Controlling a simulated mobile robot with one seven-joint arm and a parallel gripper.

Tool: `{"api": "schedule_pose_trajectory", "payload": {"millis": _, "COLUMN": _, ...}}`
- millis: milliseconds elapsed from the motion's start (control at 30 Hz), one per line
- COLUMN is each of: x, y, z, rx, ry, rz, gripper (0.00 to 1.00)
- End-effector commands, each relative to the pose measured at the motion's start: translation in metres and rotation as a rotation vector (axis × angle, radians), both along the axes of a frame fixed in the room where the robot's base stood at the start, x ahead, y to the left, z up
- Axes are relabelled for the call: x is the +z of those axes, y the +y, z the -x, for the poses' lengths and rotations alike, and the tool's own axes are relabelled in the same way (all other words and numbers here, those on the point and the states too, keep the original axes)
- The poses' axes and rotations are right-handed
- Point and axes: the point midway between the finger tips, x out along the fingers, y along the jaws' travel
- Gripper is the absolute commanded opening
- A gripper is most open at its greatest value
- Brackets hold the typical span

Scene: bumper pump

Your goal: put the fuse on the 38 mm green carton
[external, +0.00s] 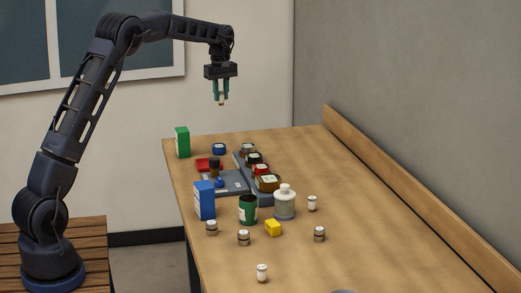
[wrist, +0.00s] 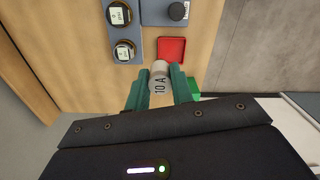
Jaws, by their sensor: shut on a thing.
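My gripper (external: 221,95) is high above the far left part of the table, with its green fingers shut on a small fuse (external: 221,101). In the wrist view the fuse (wrist: 160,82) is a pale cylinder marked "10 A", held between the fingertips (wrist: 160,76). The green carton (external: 182,142) stands upright at the table's far left corner. In the wrist view a part of the green carton (wrist: 194,87) shows just right of the fingers; the rest is hidden. The fuse is well above the carton and apart from it.
A red tray (external: 203,162), a blue round item (external: 219,149) and a grey rack (external: 262,192) with several jars are near the carton. A blue carton (external: 204,201), a green cup (external: 248,211), a white bottle (external: 285,204) and several small cylinders stand nearer. The table's right side is clear.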

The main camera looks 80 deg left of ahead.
Motion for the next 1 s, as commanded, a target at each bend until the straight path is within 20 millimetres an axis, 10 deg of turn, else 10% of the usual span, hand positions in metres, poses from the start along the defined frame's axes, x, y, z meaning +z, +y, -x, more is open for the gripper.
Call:
{"api": "schedule_pose_trajectory", "payload": {"millis": 500, "x": 0.038, "y": 0.187, "z": 0.093, "rx": 0.022, "ry": 0.002, "rz": -0.002, "gripper": 0.01}}
{"api": "schedule_pose_trajectory", "payload": {"millis": 767, "x": 0.044, "y": 0.217, "z": 0.118, "rx": 0.019, "ry": 0.003, "rz": -0.002, "gripper": 0.01}}
{"api": "schedule_pose_trajectory", "payload": {"millis": 1000, "x": 0.005, "y": 0.219, "z": 0.12, "rx": 0.018, "ry": 0.005, "rz": 0.001, "gripper": 0.01}}
